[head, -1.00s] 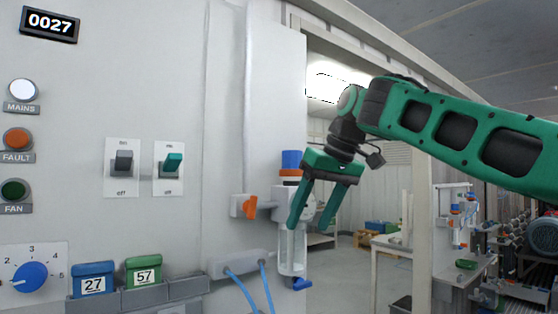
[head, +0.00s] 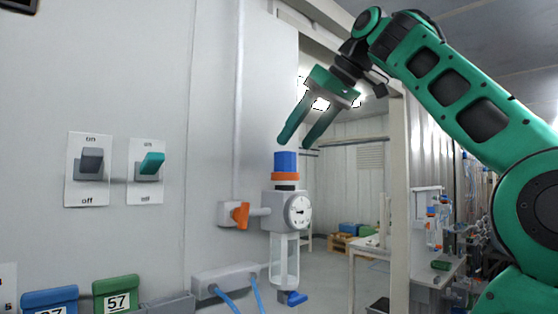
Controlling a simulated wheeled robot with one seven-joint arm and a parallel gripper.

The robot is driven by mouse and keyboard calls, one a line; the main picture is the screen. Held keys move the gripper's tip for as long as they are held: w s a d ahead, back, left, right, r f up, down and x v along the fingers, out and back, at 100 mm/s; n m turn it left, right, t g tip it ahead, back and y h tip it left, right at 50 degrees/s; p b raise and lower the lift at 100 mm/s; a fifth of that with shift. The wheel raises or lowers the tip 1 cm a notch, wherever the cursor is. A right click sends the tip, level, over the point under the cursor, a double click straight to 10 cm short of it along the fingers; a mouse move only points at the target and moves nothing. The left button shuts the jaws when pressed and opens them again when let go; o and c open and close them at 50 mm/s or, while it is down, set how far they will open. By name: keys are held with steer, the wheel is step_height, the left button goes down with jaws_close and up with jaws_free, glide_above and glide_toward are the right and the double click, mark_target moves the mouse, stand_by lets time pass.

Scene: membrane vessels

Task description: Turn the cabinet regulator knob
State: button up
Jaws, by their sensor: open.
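A clear bowl (head: 286,262) with a blue drain valve hangs below. My gripper (head: 295,144) is open and empty, its two green fingers slanting down to the left. In the picture the fingertips are just above the knob, and I see no contact. The depth gap between them is hard to tell.
An orange-handled valve (head: 240,215) sits left of the regulator. A grey block (head: 225,280) with blue hoses is below it. Two switches (head: 90,162) (head: 150,163) are on the cabinet (head: 130,60). A white table (head: 372,262) stands behind on the right.

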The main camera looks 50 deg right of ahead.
mark_target(285, 155)
steer(key=shift+x, duration=3.2)
steer(key=shift+a, duration=0.1)
steer(key=c, duration=1.1)
